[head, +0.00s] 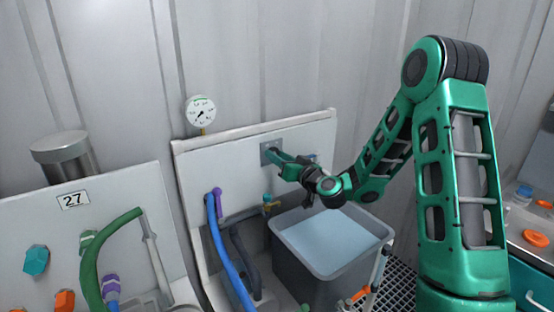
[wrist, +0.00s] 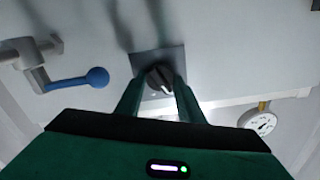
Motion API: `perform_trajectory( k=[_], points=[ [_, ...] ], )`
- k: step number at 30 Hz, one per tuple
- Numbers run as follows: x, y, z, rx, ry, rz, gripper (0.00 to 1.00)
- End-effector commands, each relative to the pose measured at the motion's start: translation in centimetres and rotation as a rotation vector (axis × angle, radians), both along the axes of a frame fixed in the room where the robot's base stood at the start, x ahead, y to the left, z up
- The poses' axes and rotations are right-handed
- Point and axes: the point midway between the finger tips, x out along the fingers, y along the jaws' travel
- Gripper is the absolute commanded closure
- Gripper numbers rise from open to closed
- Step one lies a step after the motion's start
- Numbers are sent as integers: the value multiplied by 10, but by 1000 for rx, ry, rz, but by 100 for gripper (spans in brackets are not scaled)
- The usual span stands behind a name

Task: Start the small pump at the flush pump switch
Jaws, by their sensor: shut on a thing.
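The flush pump switch is a dark rotary knob (wrist: 159,75) with a white mark, on a small grey square plate (wrist: 146,60) fixed to a pale panel. In the head view the plate (head: 265,158) is partly covered by my gripper (head: 274,154). In the wrist view my gripper (wrist: 157,82) has one finger on each side of the knob and is shut on it. The white mark shows on the knob's side nearest my palm, slightly to the right. The pump itself cannot be made out.
A pressure gauge (head: 201,111) stands at the panel's upper left. A blue-ended lever (wrist: 97,77) is beside the switch in the wrist view. Below my forearm is a grey tank (head: 318,272) of pale liquid. Blue (head: 229,250) and green (head: 91,262) hoses are to the left.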

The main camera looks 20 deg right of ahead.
Motion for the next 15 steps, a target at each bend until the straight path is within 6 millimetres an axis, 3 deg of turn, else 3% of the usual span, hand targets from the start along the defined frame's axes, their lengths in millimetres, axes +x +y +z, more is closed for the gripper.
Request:
perform_trajectory(
  k=[15],
  points=[
    [0, -2, -1, 377, 123, -2, 88]
  ],
)
